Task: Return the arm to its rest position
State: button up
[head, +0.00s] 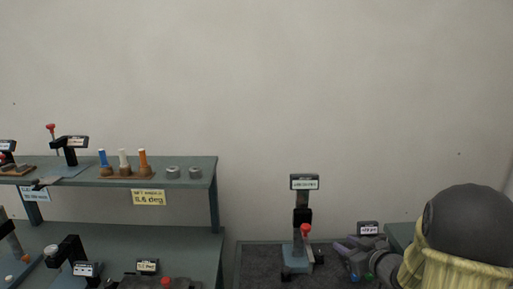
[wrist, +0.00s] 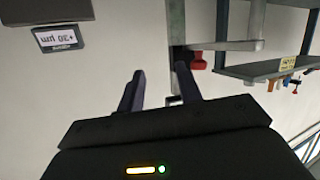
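My gripper (wrist: 160,70) shows in the wrist view. The wrist picture is upside down. In the head view a dark dome with a yellowish cover at the lower right looks like part of my arm.
A two-level shelf (head: 215,180) at left holds blue, white and orange pegs (head: 123,159) and two grey discs (head: 184,172). The wall above is clear.

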jog(key=s+a+f+m+g+h, duration=0.1)
jog(key=s+a+m+g, duration=0.1)
jog(key=s, duration=0.5)
jog(key=s+a+f+m+g+h+p, duration=0.1)
jog(key=s+a+f+g+h, duration=0.1)
jog(key=s+a+g, duration=0.3)
jog(key=s+a+f+m+g+h, duration=0.1)
jog(key=s+a+m+g+h, duration=0.1)
jog(key=s, duration=0.8)
jog(key=shift+s+a+f+m+g, duration=0.3)
jog(key=shift+a+f+g, duration=0.1)
jog(key=shift+a+g, duration=0.5)
